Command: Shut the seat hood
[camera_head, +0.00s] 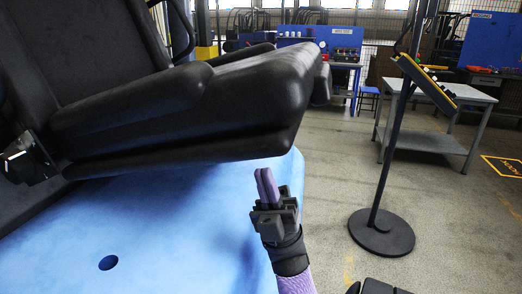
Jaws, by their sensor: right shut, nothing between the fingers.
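The seat hood (200,105) is a thick black padded seat cushion. It is tilted up at its front edge, above a blue base (180,235) with a round hole, and a gap shows between them. A black backrest (85,50) rises behind it at the left. My right gripper (266,186) is below the cushion's front right corner, over the right edge of the blue base in the picture. Its two purple fingers are together, point up and hold nothing. They look apart from the cushion. My left gripper is not in view.
A black stand with a round foot (381,233) and a yellow-edged panel (428,82) is at the right. A grey table (432,142) and a blue workbench (320,40) stand behind. Open floor lies between the blue base and the stand.

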